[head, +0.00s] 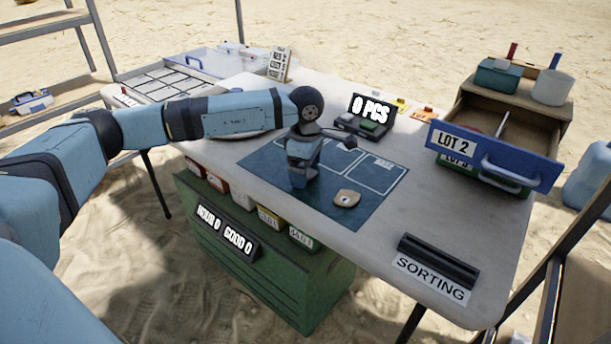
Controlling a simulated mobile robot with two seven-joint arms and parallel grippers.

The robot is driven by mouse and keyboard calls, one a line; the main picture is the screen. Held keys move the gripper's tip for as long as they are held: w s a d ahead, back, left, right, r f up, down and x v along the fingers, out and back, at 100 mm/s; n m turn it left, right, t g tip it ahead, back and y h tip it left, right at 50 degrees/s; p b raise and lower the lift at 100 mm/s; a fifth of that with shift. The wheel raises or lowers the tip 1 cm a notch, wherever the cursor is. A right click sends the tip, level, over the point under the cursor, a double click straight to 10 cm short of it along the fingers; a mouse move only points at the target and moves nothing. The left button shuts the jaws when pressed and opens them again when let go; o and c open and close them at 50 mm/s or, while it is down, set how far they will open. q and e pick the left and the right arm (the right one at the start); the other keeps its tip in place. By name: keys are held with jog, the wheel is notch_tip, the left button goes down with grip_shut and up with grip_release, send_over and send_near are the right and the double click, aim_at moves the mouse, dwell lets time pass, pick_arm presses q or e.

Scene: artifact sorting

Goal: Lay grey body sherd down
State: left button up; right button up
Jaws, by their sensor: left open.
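A small tan, roundish piece with a dark spot (347,198) lies flat on the dark blue mat (350,218). I cannot tell whether this is the grey body sherd; no clearly grey sherd shows. My left gripper (298,182) points down over the left part of the mat, to the left of the tan piece and apart from it. It is open, and its fingers hide the mat behind them. Whether anything lies between or under the fingers cannot be seen. My right gripper is not in view.
A counter reading "0 PCS" (368,112) stands behind the mat. A blue-fronted "LOT 2" drawer (493,155) stands at the right, and a "SORTING" sign (432,277) at the front right. Labelled bins (268,218) line the front edge. A gridded tray (165,84) is at back left.

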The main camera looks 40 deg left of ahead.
pick_arm(q)
jog(key=c, duration=1)
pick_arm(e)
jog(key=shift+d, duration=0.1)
pick_arm(q)
jog(key=shift+r, duration=0.1)
